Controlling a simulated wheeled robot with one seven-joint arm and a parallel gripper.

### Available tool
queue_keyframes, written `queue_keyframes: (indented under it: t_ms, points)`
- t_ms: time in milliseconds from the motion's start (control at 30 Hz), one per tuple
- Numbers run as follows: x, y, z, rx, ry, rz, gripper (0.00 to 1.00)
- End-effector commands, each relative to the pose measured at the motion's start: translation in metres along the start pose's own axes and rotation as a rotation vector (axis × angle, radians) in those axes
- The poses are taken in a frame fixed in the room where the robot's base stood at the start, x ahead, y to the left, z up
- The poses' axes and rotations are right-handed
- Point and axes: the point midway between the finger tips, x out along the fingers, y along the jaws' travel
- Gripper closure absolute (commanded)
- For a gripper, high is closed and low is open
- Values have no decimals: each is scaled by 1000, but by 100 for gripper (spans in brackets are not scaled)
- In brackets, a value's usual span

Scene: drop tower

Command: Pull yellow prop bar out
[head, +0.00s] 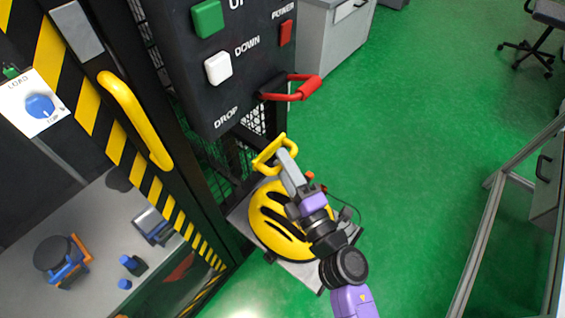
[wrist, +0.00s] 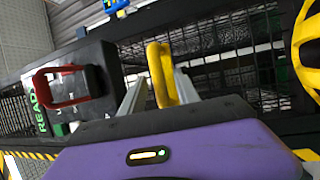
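The yellow prop bar's loop handle (head: 268,152) sticks out low on the tower frame, below the black control panel. In the wrist view, the yellow handle (wrist: 162,75) lies between my two grey fingers. My gripper (head: 284,162) is at this handle, reaching in from the lower right. The right finger looks very close to the yellow piece or touching it, and a narrow gap shows on the left. I cannot tell whether the fingers press on it. The rest of the bar is hidden inside the frame.
The control panel (head: 238,62) with a red handle (head: 292,90) is just above my gripper. A yellow helmet (head: 275,222) lies on a grey surface beneath my arm. A striped door with a yellow handle (head: 135,118) is at left. Green floor is open to the right.

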Motion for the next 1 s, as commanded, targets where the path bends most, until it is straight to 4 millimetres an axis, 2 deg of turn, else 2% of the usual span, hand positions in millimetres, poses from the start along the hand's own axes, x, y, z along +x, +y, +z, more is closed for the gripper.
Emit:
queue_keyframes:
  t_ms: [267, 700, 1000]
  points:
    - [-6, 0, -1, 1, 0, 0, 62]
    - [-69, -1, 0, 2, 0, -1, 62]
    - [-78, 0, 0, 0, 1, 1, 62]
